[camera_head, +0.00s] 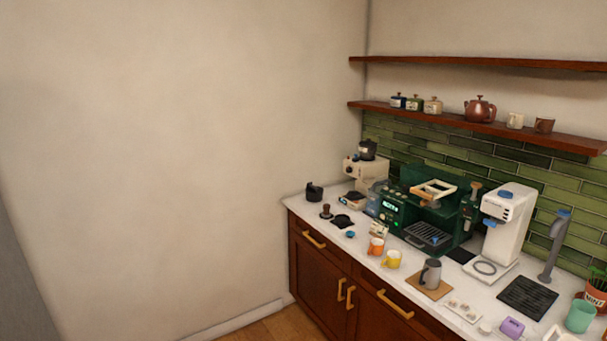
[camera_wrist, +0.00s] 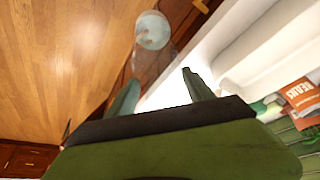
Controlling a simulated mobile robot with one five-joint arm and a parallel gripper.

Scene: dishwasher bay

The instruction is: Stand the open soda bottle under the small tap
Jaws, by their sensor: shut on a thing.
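My gripper (camera_wrist: 160,84) shows in the wrist view with two green fingers, shut on a clear, see-through bottle (camera_wrist: 150,62). The bottle extends up the picture from between the fingers to a pale blue-white round part (camera_wrist: 152,30). Its outline is faint, so I cannot tell whether it is open. In the head view, a slim grey tap (camera_head: 554,250) with a blue top stands at the right of the counter. A black ridged mat (camera_head: 528,297) lies in front of it. Neither the gripper nor the bottle shows in the head view.
A white machine (camera_head: 508,222) stands left of the tap, beside a green coffee machine (camera_head: 405,215). A grey pitcher (camera_head: 431,272), a purple item (camera_head: 512,327), a green cup (camera_head: 580,316) and a potted plant (camera_head: 597,290) crowd the counter. An orange packet (camera_wrist: 301,97) shows in the wrist view.

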